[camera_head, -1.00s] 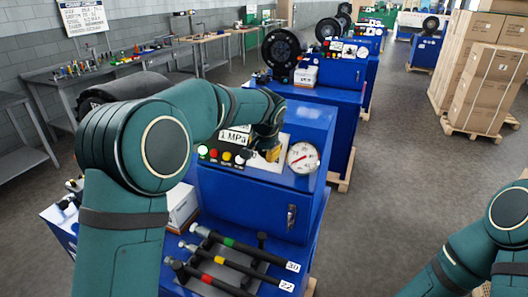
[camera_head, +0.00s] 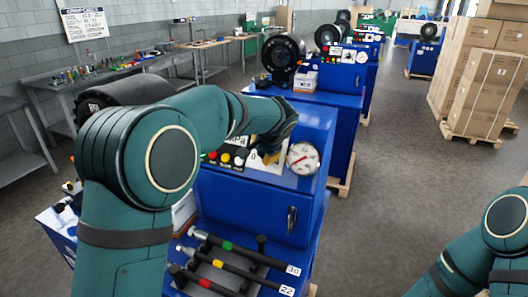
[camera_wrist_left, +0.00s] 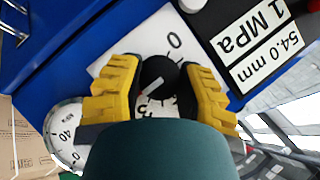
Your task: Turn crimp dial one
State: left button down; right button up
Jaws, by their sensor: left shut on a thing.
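The crimp dial (camera_wrist_left: 158,74) is a round black knob on a white scale plate (camera_wrist_left: 128,50), on the nearest blue crimper (camera_head: 250,205). A pale pointer line with a reddish tip shows on the knob, and a 0 is printed beside it. My left gripper (camera_wrist_left: 158,88) has its yellow fingers on both sides of the knob, shut on it.
A pressure gauge (camera_head: 303,158) sits right of the dial, and coloured buttons (camera_head: 225,157) sit left. Labels reading 1 MPa and 54.0 mm (camera_wrist_left: 268,58) are beside the dial.

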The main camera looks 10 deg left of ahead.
pick_arm(q)
jog(key=shift+f, duration=0.15)
jog(key=c, duration=0.5)
grip_release()
jog(key=shift+c, duration=0.2)
jog(key=v, duration=1.2)
